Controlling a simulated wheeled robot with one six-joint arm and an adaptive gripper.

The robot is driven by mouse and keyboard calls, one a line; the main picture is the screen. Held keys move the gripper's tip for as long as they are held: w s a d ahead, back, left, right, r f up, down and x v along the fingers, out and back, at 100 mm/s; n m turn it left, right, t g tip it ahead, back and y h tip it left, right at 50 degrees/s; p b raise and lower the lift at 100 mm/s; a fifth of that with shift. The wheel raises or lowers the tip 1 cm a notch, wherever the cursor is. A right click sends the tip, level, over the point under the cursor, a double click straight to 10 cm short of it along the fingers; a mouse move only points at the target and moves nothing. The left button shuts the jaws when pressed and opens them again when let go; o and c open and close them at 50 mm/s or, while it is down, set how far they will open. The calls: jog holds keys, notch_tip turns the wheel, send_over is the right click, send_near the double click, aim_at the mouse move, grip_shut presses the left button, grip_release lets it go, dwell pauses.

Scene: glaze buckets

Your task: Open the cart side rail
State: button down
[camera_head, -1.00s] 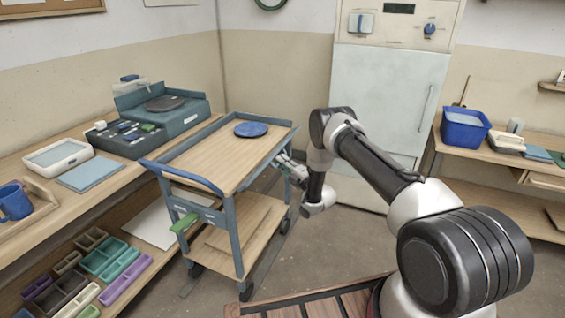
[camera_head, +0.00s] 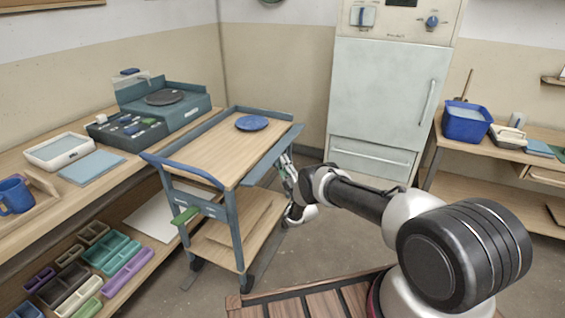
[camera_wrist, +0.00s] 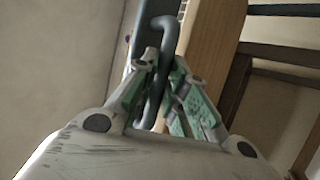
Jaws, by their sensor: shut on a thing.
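The cart (camera_head: 216,160) has a blue-grey frame, a wooden top and a wooden lower shelf. Its side rail (camera_head: 272,157) is on the right long side and leans outward from the top's edge as a flat blue-grey strip. My gripper (camera_head: 288,172) is at the outer side of this rail. In the wrist view, my gripper (camera_wrist: 158,88) has its green-padded fingers shut around a grey bent handle bar (camera_wrist: 154,100) beside the wooden top (camera_wrist: 210,35). The fingers partly hide the bar.
A blue plate (camera_head: 252,123) lies on the cart top. A green pedal (camera_head: 185,216) sticks out at the cart's near end. A workbench (camera_head: 60,205) stands close on the left, a pale cabinet (camera_head: 385,95) behind right. Open floor lies right of the cart.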

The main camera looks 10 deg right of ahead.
dwell(0.3)
jog(key=c, duration=1.7)
grip_release()
jog(key=v, duration=0.7)
jog(key=shift+s+d+f, duration=0.1)
jog(key=shift+s+f, duration=0.1)
